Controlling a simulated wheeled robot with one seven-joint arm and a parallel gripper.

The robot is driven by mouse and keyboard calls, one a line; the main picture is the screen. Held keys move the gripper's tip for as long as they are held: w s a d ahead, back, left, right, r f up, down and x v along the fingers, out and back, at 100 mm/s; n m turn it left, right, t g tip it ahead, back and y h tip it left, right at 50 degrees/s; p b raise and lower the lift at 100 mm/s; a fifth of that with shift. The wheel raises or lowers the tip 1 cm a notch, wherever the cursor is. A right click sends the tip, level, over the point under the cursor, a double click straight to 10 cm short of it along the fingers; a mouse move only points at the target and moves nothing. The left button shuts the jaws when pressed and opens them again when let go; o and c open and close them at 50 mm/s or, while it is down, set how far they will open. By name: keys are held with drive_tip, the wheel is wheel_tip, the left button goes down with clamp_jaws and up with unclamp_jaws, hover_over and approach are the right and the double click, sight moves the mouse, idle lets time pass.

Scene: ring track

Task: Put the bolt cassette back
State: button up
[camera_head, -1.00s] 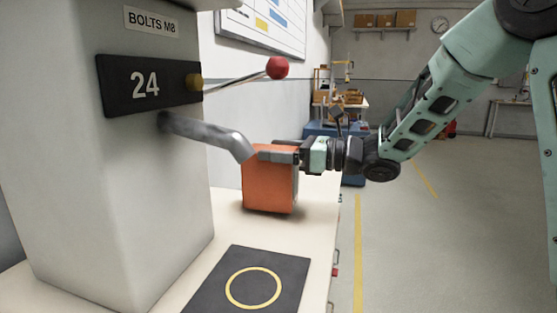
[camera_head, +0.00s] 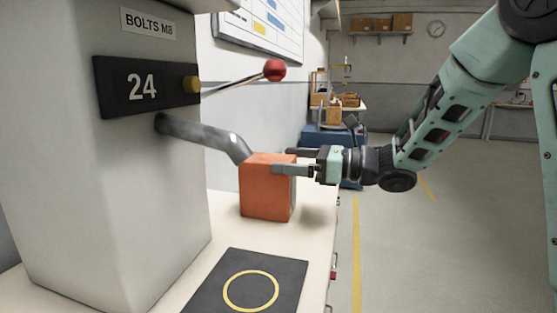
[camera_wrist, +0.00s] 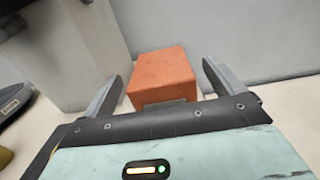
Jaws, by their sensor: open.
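The bolt cassette (camera_head: 267,190) is an orange box standing upright on the pale bench, just below the end of the grey chute (camera_head: 207,138). It also shows in the wrist view (camera_wrist: 162,78), between my two fingers. My gripper (camera_head: 281,162) comes in level from the right. Its fingers are open, overlapping the upper right end of the cassette in the head view. In the wrist view a gap shows on each side of the box. The dispenser (camera_head: 110,190) is a large grey body labelled BOLTS M8, its display (camera_head: 143,87) reading 24.
A dark mat (camera_head: 205,298) with a yellow ring lies on the bench in front of the cassette, empty. A lever with a red ball knob (camera_head: 274,70) sticks out above the gripper. Open floor (camera_head: 440,240) lies to the right, with a blue cart behind (camera_head: 330,140).

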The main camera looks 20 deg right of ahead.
drive_tip(key=v, duration=0.8)
drive_tip(key=shift+d, duration=0.2)
drive_tip(key=shift+s, duration=0.15)
